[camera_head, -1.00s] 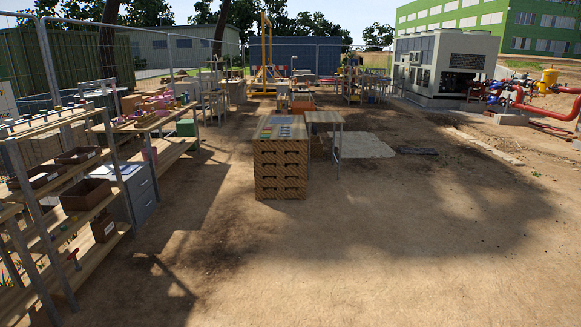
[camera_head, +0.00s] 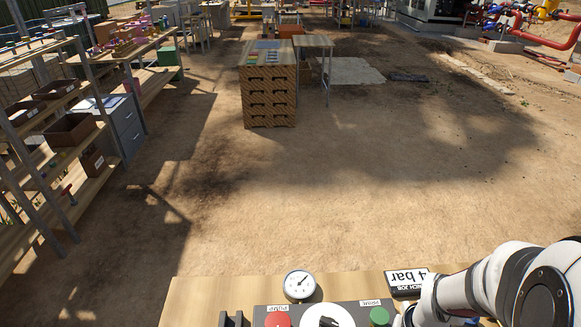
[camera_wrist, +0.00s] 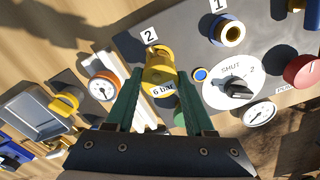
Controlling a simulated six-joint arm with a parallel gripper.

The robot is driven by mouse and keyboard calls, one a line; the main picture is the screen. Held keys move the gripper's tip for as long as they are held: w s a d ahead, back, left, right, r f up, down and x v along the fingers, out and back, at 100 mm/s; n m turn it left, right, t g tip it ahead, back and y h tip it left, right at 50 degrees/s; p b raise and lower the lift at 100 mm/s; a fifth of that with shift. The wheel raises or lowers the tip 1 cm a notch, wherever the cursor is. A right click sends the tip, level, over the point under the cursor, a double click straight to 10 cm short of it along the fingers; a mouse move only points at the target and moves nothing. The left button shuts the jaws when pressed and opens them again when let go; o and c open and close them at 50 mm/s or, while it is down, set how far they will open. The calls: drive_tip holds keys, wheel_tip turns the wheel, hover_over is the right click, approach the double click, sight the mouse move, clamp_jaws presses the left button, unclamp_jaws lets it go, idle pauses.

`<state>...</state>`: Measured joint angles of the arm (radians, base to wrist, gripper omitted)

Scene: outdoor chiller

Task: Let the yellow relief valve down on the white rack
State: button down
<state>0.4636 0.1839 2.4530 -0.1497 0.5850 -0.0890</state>
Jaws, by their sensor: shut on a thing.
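In the wrist view, the yellow relief valve (camera_wrist: 160,57), with a "6 bar" tag, is between the green fingers of my gripper (camera_wrist: 158,82). The gripper is shut on it. The valve is by the "2" label on the grey panel (camera_wrist: 190,38); I cannot tell whether it touches the port there. A white ribbed piece (camera_wrist: 112,64), apparently the white rack, lies left of the valve, partly hidden by the left finger. In the head view my gripper and the valve are out of sight.
In the wrist view, an orange-rimmed gauge (camera_wrist: 103,88) and a grey tray (camera_wrist: 37,108) lie left. A blue-ringed port (camera_wrist: 231,34) and black dial (camera_wrist: 238,89) are right. In the head view, a "4 bar" sign (camera_head: 406,281) and white gauge (camera_head: 299,284) are on the bench.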

drive_tip(key=shift+r, duration=2.7)
drive_tip(key=c, duration=0.9)
unclamp_jaws()
clamp_jaws()
